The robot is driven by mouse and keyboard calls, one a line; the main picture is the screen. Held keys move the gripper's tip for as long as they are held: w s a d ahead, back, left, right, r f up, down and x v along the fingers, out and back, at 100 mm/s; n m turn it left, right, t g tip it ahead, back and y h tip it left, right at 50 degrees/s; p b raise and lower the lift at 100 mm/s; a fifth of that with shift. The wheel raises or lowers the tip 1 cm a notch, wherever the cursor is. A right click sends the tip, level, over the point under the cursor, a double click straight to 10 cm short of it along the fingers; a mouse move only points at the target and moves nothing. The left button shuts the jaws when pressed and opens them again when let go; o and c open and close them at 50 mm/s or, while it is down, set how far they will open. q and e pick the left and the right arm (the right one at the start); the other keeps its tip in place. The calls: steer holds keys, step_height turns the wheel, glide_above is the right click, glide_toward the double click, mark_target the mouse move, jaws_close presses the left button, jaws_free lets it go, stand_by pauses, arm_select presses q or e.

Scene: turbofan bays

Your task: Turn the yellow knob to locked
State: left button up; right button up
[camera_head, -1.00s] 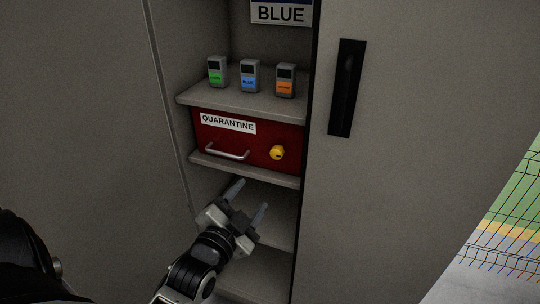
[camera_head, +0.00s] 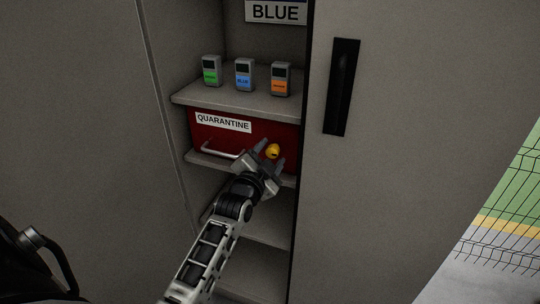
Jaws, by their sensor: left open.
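The yellow knob (camera_head: 273,151) is a small round knob on the right side of a red drawer front (camera_head: 225,140) labelled QUARANTINE, inside a grey cabinet. My left gripper (camera_head: 270,155) is open and reaches up from below. Its two fingers point at the drawer, one to the left of the knob and one to the right and slightly below. I cannot tell whether they touch the knob or stand in front of it. Any marking for locked is not visible. My right gripper is not in view.
The drawer's silver handle (camera_head: 220,150) lies left of my gripper. Several small grey devices, such as the blue-labelled one (camera_head: 244,75), stand on the shelf above. The cabinet door (camera_head: 400,160) with a black handle (camera_head: 342,87) is at the right. A wire fence (camera_head: 505,230) is beyond it.

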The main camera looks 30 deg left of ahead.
arm_select(q)
steer(key=c, duration=1)
steer(key=shift+o, duration=0.2)
